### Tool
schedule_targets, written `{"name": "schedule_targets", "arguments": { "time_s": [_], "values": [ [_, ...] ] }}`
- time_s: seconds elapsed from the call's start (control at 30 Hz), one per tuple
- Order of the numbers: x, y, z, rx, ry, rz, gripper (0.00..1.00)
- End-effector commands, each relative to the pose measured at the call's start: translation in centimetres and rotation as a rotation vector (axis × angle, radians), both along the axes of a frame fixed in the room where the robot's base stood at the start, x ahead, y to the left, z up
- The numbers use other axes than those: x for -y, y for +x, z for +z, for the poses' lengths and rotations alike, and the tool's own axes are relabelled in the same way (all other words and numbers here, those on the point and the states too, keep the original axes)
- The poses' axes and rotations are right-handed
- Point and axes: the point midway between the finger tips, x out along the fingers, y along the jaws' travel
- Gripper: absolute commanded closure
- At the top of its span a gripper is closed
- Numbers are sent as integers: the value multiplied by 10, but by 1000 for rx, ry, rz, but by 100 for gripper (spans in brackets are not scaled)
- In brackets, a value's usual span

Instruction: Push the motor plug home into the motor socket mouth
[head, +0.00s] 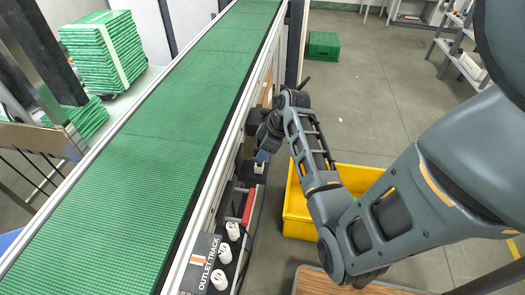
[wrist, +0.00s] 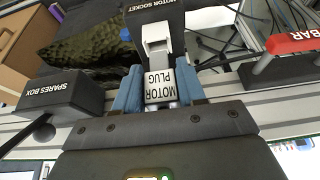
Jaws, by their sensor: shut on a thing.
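The motor plug (wrist: 160,86) is a white block with its name on it, seen in the wrist view between the blue fingers of my gripper (wrist: 158,92). My gripper is shut on its sides. The motor socket (wrist: 155,20) is a dark block with a white name at the top of the wrist view, straight ahead of the plug. A pale narrower piece (wrist: 157,40) lies between the plug's label and the socket. How deep the plug sits in the mouth cannot be told. In the head view my gripper (head: 262,156) is beside the conveyor, and the socket cannot be made out.
A black spares box (wrist: 62,96) is to the left and a red bar (wrist: 292,40) to the right in the wrist view. Loose cables run near the socket. In the head view are a green conveyor (head: 155,135), white outlets (head: 222,255) and a yellow crate (head: 298,212).

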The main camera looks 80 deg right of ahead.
Motion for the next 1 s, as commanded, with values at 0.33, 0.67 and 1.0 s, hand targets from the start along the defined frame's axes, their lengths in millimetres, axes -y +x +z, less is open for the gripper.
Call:
{"name": "schedule_targets", "arguments": {
  "time_s": [0.33,0.67,1.0],
  "values": [
    [0,0,-7,0,0,0,90],
    [0,0,-14,0,-1,0,90],
    [0,0,-22,0,0,0,90]
  ]
}}
